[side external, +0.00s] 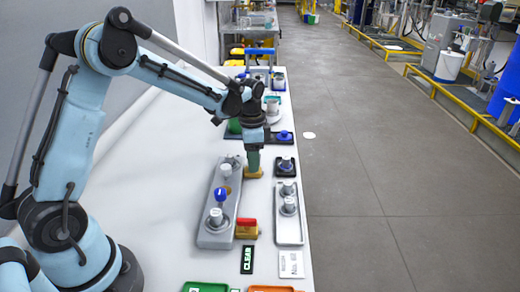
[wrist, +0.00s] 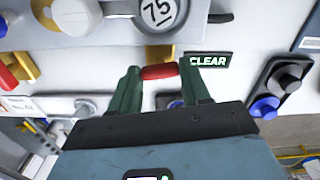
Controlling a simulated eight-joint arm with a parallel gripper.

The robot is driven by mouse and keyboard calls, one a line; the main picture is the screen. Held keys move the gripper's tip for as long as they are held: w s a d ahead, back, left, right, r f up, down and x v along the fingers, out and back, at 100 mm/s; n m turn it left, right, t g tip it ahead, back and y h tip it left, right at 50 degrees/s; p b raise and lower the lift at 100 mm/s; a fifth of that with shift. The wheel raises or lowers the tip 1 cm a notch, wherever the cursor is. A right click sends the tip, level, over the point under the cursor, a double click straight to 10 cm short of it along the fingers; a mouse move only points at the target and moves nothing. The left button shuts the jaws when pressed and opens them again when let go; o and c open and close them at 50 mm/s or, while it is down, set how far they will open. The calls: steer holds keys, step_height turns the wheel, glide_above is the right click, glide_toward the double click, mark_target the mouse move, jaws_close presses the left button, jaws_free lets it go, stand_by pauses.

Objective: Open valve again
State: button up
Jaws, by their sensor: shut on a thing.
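My gripper (side external: 253,168) points down over a yellow valve body (side external: 253,173) beside the long grey panel. In the wrist view the green fingers (wrist: 158,88) stand on both sides of a red handle (wrist: 158,71) and are shut on it. The yellow body (wrist: 160,52) shows just behind the handle. In the side view the fingers hide this handle. A second valve with a red handle (side external: 246,223) on a yellow block stands nearer the camera, untouched. How far the gripped handle is turned cannot be told.
The grey panel (side external: 207,240) carries knobs and a blue-topped part (side external: 221,195). A black panel with a blue button (wrist: 266,107) and a light tray (side external: 289,238) stand along the right edge.

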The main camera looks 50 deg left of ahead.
steer(key=n, duration=1.2)
steer(key=shift+d+n, duration=0.1)
steer(key=shift+n, duration=1.8)
steer(key=o, duration=1)
steer(key=shift+c, duration=0.2)
steer(key=shift+o, duration=0.5)
steer(key=shift+a, duration=0.2)
steer(key=shift+a, duration=0.1)
